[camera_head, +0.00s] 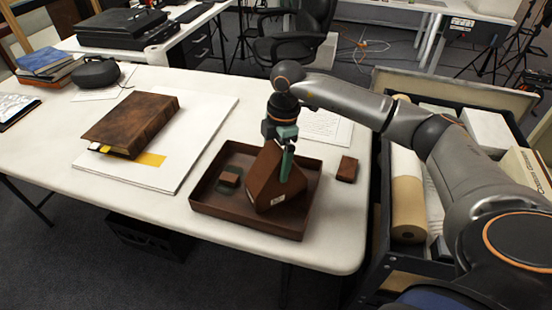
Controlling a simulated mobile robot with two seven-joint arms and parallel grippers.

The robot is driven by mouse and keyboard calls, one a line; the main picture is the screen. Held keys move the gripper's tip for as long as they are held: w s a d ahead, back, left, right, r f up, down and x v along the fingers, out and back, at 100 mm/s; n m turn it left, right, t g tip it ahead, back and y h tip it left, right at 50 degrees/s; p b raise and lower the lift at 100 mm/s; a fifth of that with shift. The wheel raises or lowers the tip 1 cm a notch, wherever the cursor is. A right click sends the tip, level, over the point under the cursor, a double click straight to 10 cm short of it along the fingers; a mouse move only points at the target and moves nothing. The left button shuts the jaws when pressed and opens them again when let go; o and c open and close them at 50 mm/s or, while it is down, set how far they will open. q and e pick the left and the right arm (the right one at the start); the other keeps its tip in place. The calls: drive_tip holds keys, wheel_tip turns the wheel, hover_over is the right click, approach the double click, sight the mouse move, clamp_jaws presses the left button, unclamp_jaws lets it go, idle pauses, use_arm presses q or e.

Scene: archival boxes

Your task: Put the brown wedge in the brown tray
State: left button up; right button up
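The brown wedge (268,187) is tilted, inside the outline of the brown tray (208,203), in its right part. Its lower end is at or just above the tray floor; I cannot tell if it touches. My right gripper (286,166) comes down on the wedge from above, with a green finger against its near face. The other finger is hidden behind the wedge, and the gripper appears shut on it. My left gripper is not in view.
A small brown block (229,178) lies in the tray's left part. Another small brown block (347,169) lies on the table right of the tray. A brown book (130,122) lies on a white board (205,135) to the left. A cart with a paper roll (408,205) stands at right.

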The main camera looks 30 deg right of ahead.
drive_tip(key=shift+o, duration=0.2)
drive_tip(key=shift+r, duration=0.25)
drive_tip(key=r, duration=0.4)
drive_tip(key=d+r, duration=0.1)
drive_tip(key=r, duration=0.6)
drive_tip(key=shift+s+d+r+p, duration=0.1)
drive_tip(key=shift+d+r+p, duration=0.1)
drive_tip(key=shift+r+p, duration=0.15)
